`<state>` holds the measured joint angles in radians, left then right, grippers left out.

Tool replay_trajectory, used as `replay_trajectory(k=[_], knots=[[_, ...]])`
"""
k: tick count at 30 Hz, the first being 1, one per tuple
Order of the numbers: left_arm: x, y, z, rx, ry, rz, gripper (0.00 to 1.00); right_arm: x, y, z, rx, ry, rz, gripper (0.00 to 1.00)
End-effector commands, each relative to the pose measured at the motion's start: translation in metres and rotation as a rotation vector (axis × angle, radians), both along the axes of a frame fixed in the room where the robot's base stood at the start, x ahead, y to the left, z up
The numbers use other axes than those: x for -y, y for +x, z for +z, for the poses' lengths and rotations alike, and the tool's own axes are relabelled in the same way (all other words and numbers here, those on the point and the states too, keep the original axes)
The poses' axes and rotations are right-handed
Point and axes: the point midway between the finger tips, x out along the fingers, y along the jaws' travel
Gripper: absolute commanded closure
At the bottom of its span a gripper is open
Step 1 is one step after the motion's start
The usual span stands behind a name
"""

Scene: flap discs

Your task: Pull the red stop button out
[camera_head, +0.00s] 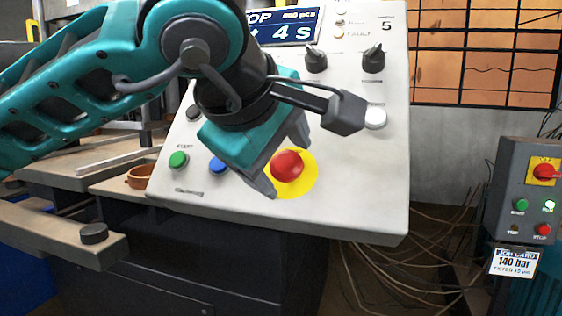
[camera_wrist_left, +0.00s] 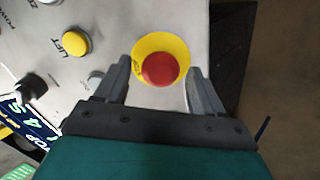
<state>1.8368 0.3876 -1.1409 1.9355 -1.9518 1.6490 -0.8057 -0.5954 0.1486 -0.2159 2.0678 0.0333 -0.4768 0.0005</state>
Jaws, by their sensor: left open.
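The red stop button (camera_head: 287,166) is a round mushroom head on a yellow disc (camera_head: 309,186), low on the sloped pale control panel (camera_head: 350,200). In the left wrist view the red button (camera_wrist_left: 160,69) lies between the two fingers, with the yellow disc (camera_wrist_left: 160,42) around it. My left gripper (camera_head: 286,167) is open, one finger on each side of the button. In the left wrist view gaps show between the button and both fingers of the gripper (camera_wrist_left: 160,75). Whether the fingertips touch the panel, I cannot tell. My right gripper is out of view.
The panel also bears a green button (camera_head: 178,159), a blue button (camera_head: 217,165), a white button (camera_head: 376,117) and two black knobs (camera_head: 373,59). A grey box (camera_head: 519,190) with another red button (camera_head: 545,171) hangs at the right. Cables hang below the panel.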

Motion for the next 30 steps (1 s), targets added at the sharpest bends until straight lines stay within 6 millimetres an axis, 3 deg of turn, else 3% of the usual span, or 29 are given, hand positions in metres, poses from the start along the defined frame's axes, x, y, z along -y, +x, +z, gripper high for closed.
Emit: replay_trajectory(k=[11,30], knots=[[0.0015,0.0037,-0.0034,0.0,0.0,0.0,0.33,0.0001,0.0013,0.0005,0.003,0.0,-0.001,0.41],[0.0014,0.0034,-0.0031,-0.001,0.0,-0.001,0.94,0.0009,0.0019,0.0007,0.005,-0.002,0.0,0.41]])
